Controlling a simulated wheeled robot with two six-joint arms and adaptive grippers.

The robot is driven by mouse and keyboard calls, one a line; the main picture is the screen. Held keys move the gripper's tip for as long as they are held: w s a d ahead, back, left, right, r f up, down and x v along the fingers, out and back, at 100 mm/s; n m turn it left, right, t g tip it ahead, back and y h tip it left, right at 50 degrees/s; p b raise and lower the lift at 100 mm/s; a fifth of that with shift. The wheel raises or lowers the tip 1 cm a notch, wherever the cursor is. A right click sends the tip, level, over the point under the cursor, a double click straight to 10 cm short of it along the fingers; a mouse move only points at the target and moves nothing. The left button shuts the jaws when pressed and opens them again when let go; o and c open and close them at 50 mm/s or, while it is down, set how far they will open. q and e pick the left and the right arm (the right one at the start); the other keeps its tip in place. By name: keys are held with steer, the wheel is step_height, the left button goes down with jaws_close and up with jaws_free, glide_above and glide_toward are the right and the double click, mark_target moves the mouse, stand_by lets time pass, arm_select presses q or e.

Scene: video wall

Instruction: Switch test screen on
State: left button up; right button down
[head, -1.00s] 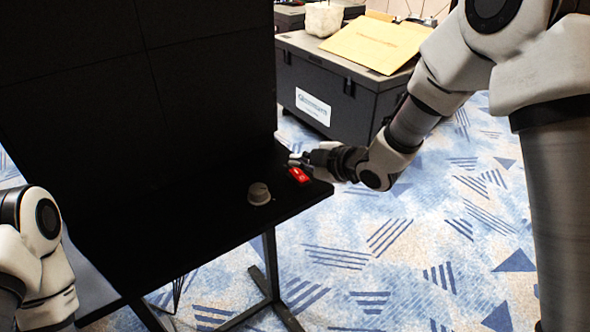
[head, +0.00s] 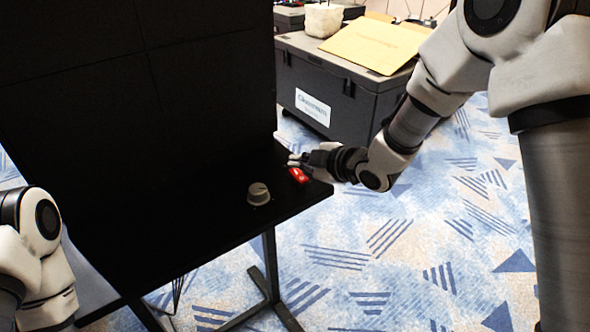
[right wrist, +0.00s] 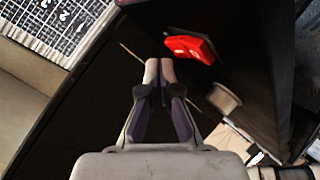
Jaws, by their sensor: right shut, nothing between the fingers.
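A red rocker switch (head: 298,175) sits on the black desk (head: 225,235) near its right end. The black screen wall (head: 140,90) stands behind the desk and shows dark. My right gripper (head: 292,160) is shut and empty, just behind and above the switch, partly overlapping it in the head view. In the right wrist view the closed fingertips (right wrist: 159,66) are apart from the red switch (right wrist: 190,47), which lies up and right of them. My left arm shows at the left edge, but its gripper is out of view.
A grey knob (head: 259,194) stands on the desk left of the switch; it also shows in the right wrist view (right wrist: 224,98). A black case (head: 330,85) with a cardboard envelope (head: 376,44) stands behind.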

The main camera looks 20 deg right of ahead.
mark_target(305, 179)
steer(key=shift+w+f, duration=0.1)
steer(key=shift+f, duration=0.2)
steer(key=shift+w+a+f+b, duration=0.1)
steer(key=shift+f+b, duration=0.3)
stand_by(0.5)
steer(key=shift+s+r+p, duration=0.3)
steer(key=shift+r+p, duration=0.3)
steer(key=shift+r, duration=0.25)
steer(key=r+p, duration=0.1)
steer(key=s+r+p, duration=0.1)
steer(key=r, duration=0.1)
steer(key=r+p, duration=0.1)
steer(key=r, duration=0.1)
steer(key=shift+s+d, duration=0.15)
steer(key=shift+d, duration=0.2)
steer(key=shift+f, duration=0.15)
